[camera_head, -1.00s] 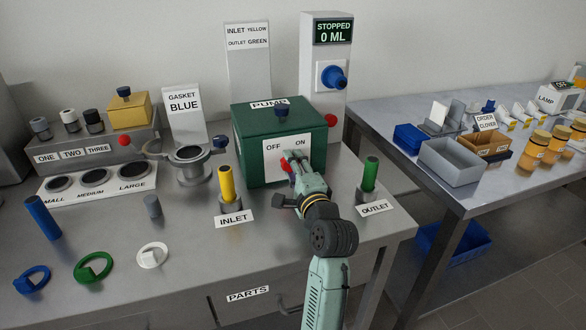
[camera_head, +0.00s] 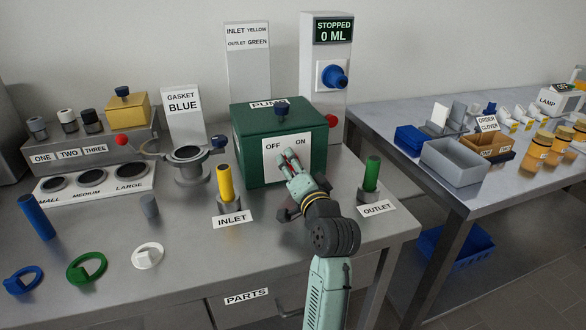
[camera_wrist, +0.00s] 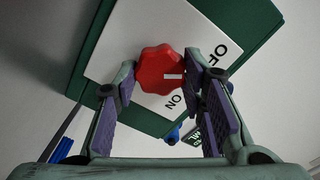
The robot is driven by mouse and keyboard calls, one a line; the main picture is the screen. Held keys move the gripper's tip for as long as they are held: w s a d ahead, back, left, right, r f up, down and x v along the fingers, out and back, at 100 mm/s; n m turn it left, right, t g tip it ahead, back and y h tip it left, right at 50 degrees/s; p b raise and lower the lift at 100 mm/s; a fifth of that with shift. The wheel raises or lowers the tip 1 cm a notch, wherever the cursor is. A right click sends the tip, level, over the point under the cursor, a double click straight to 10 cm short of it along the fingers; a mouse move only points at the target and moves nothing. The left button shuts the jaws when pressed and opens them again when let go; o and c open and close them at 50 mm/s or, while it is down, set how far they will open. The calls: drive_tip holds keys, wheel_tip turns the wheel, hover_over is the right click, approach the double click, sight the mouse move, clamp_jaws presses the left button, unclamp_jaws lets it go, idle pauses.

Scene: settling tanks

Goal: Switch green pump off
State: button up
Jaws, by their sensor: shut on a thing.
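The green pump (camera_head: 250,140) is a box with a white front plate marked OFF on the left and ON on the right. My gripper (camera_head: 287,161) is at this plate, shut on the red knob (camera_wrist: 158,66), with one finger on each side. In the wrist view, the knob's white mark points right, between the words OFF and ON. My fingers hide most of the knob in the head view. The display (camera_head: 333,31) on the grey post behind the pump reads STOPPED 0 ML.
A yellow inlet handle (camera_head: 225,182) stands left of my arm and a green outlet handle (camera_head: 372,173) right of it. A gasket fitting (camera_head: 190,162) is further left. Coloured rings lie at the front left. A second table (camera_head: 370,112) stands at the right.

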idle(0.3)
drive_tip(key=o, duration=1.1)
drive_tip(key=shift+o, duration=0.2)
drive_tip(key=v, duration=1.2)
